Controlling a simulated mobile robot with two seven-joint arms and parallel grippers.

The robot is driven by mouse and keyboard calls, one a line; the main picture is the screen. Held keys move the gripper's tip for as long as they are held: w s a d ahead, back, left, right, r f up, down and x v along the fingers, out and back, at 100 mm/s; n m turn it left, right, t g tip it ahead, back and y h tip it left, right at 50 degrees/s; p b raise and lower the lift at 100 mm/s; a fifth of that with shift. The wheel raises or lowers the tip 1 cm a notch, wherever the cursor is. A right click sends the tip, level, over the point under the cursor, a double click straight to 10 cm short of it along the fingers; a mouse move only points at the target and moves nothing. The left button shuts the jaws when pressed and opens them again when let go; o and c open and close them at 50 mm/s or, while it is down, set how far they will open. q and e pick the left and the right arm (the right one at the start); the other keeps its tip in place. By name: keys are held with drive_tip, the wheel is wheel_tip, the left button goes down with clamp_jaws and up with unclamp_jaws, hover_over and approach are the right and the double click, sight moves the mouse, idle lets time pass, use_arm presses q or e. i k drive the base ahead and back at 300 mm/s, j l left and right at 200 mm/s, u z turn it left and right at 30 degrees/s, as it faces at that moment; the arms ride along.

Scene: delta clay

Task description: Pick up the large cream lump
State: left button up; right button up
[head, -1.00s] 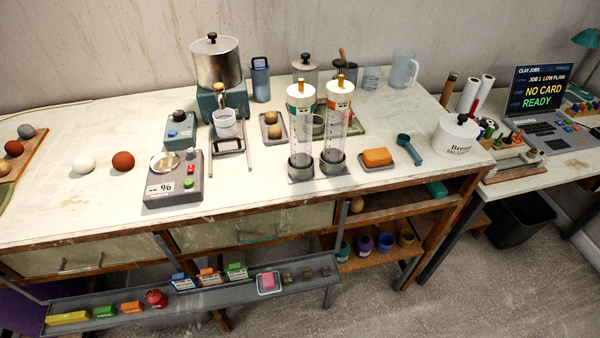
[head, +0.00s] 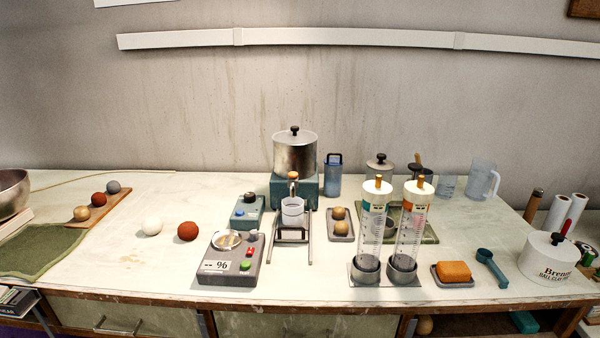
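A cream-white round lump (head: 152,226) rests on the pale worktop, left of the middle. A similar-sized red-brown lump (head: 187,231) lies just to its right, a little apart from it. Neither of my grippers shows in the head view, and nothing touches the cream lump.
Right of the lumps stands a grey scale (head: 230,268). A wooden board (head: 100,211) with several small balls and a green cloth (head: 38,250) lie to the left. Two clear cylinders (head: 373,225) stand at right. The worktop in front of the lumps is clear.

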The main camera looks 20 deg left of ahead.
sight(151, 225)
drive_tip(key=j+u, duration=0.15)
drive_tip(key=u, duration=1.3)
drive_tip(key=i+j+z, duration=0.25)
drive_tip(key=z, duration=0.2)
